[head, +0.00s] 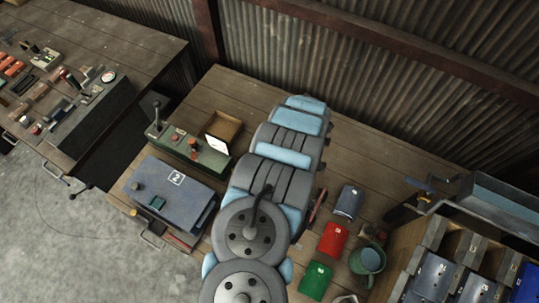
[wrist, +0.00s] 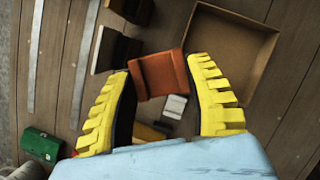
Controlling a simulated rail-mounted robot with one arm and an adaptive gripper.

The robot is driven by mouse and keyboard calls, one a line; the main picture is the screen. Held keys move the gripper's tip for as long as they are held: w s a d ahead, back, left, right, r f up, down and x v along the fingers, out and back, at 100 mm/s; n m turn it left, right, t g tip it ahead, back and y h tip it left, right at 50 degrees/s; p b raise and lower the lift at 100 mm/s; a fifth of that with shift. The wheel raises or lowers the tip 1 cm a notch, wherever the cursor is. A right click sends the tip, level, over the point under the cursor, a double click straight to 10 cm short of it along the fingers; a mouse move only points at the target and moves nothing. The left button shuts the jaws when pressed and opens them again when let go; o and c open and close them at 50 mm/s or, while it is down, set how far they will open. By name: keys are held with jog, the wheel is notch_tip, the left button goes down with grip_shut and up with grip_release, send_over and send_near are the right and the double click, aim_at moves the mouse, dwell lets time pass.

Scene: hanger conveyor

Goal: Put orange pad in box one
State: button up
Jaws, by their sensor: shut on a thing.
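An orange-brown pad (wrist: 160,74) is held between the yellow fingertips of my gripper (wrist: 160,68) in the wrist view. The fingers press on its left and right sides. An open brown box (wrist: 270,50) lies past the pad, to the upper right. In the head view, an open brown box (head: 235,126) with a white label stands on the bench; the label is too small to read. My arm hides my gripper and the pad in that view.
A blue case (head: 170,196) marked 2 and a green unit with a lever (head: 178,142) stand left of my arm. Red (head: 333,240), green (head: 315,280) and blue (head: 349,202) items and a green mug (head: 368,260) lie at right. Bare planks (head: 385,160) are behind.

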jog(key=s+d+f+m+t, duration=0.2)
jog(key=s+d+f+m, duration=0.15)
jog(key=m, duration=0.25)
jog(key=shift+h, duration=0.4)
jog(key=w+f+b, duration=0.2)
jog(key=w+b, duration=0.1)
jog(key=b, duration=0.3)
jog(key=w+a+f+b, duration=0.1)
jog(key=w+f+b, duration=0.1)
jog(key=b, duration=0.4)
jog(key=w+a+f+b, duration=0.1)
jog(key=w+f+b, duration=0.1)
jog(key=w+b, duration=0.3)
jog(key=shift+w+a+f+b, duration=0.1)
jog(key=shift+f+b, duration=0.05)
jog(key=shift+b, duration=0.4)
jog(key=w+f+b, duration=0.2)
jog(key=shift+a+f, duration=0.3)
jog(key=shift+w+f+b, duration=0.15)
jog(key=shift+w+b, duration=0.2)
jog(key=shift+w, duration=0.05)
jog(key=shift+w+a+f+b, duration=0.1)
jog(key=shift+w+f+b, duration=0.2)
jog(key=shift+f+b, duration=0.2)
notch_tip(320, 180, down, 3)
jog(key=shift+s+b, duration=0.1)
jog(key=shift+b, duration=0.6)
jog(key=shift+r, duration=0.15)
